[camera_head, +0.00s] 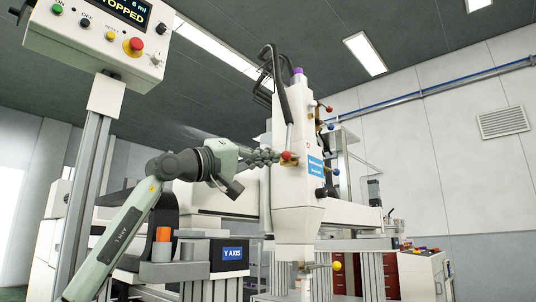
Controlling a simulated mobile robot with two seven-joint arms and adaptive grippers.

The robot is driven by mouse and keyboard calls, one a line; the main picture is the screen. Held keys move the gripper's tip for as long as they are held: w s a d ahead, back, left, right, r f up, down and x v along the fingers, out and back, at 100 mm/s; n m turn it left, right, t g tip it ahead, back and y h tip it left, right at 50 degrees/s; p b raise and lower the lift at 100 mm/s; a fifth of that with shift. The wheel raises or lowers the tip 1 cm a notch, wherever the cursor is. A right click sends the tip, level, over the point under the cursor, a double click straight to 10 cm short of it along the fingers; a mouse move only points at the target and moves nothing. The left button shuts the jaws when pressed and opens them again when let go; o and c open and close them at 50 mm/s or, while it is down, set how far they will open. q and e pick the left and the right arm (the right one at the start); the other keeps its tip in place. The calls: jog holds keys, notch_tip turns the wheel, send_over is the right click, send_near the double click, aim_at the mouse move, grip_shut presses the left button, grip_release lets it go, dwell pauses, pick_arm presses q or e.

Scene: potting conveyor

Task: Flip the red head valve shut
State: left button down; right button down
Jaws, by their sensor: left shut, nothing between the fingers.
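The tall white dispensing head (297,190) stands right of centre, with a blue label on its front. A red ball (286,156) marks the red head valve on its left side, beside a small brass-coloured fitting. My left gripper (272,157) is shut and empty. Its fingertips are at the red ball's left side; whether they touch it I cannot tell. The gripper partly hides the valve, and the lever's exact angle is too small to read. My right gripper is not in view.
A control box (97,37) with buttons and a display reading "STOPPED" stands on a post at upper left. Other red and blue knobs stick out on the head's right side. A yellow ball (337,266) sits low near the nozzle. A "Y AXIS" unit (229,254) lies below my arm.

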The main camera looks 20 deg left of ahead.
pick_arm(q)
jog(key=shift+w+d+f, duration=0.15)
jog(key=shift+w+f, duration=0.1)
jog(key=shift+f, duration=0.45)
jog(key=shift+w+d+f, duration=0.1)
jog(key=shift+w+f, duration=0.15)
jog(key=shift+f, duration=0.4)
jog(key=v, duration=1.2)
